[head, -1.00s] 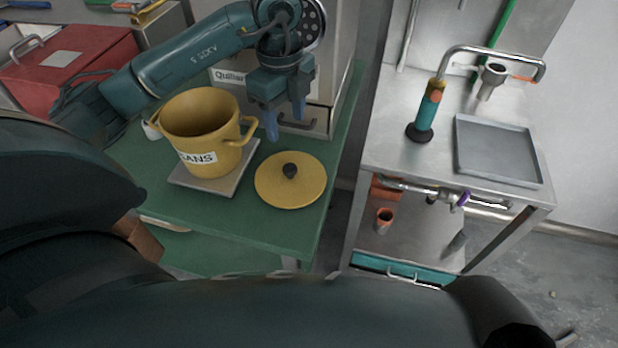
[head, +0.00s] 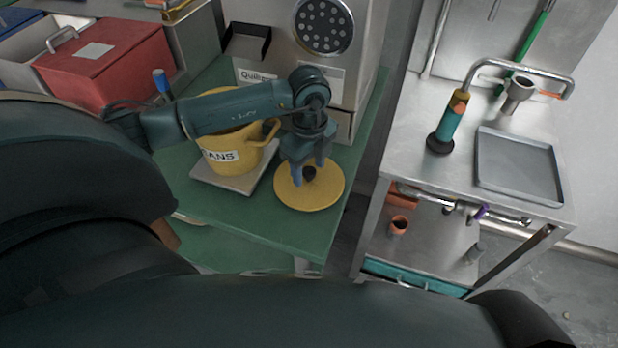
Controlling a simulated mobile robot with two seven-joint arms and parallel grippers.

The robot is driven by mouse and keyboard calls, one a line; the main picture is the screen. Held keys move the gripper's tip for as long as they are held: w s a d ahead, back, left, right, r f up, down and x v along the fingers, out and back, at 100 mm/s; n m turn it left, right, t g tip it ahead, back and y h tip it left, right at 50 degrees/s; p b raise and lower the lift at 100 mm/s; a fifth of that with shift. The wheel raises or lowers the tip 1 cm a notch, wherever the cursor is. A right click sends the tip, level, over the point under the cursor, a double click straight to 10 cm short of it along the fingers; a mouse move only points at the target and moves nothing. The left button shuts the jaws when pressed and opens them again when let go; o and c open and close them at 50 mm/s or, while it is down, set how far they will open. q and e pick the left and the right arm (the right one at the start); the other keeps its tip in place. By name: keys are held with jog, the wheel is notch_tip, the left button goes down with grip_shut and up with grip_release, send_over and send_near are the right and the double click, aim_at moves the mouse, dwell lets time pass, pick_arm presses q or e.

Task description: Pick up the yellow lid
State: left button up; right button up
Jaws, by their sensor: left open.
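The yellow lid (head: 312,197), a flat disc with a dark knob (head: 309,173), lies on the green table at its right side. My left gripper (head: 308,174) is open, pointing down over the lid, with its blue fingertips around or just above the knob. I cannot tell whether they touch it. The yellow pot (head: 236,152) labelled "...ANS" stands on a flat scale (head: 229,180) left of the lid. My left forearm hides the pot's upper part. My right gripper is not seen.
A grey grinder (head: 350,45) stands behind the lid. A red box (head: 105,62) is at the back left. Across a gap on the right, a steel counter (head: 455,181) holds a grey tray (head: 519,166) and a teal-handled tool (head: 450,125). The green table (head: 290,237) is clear in front.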

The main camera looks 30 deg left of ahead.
pick_arm(q)
jog(key=shift+f, duration=0.1)
jog(key=shift+c, duration=0.3)
jog(key=c, duration=1)
jog(key=shift+c, duration=0.2)
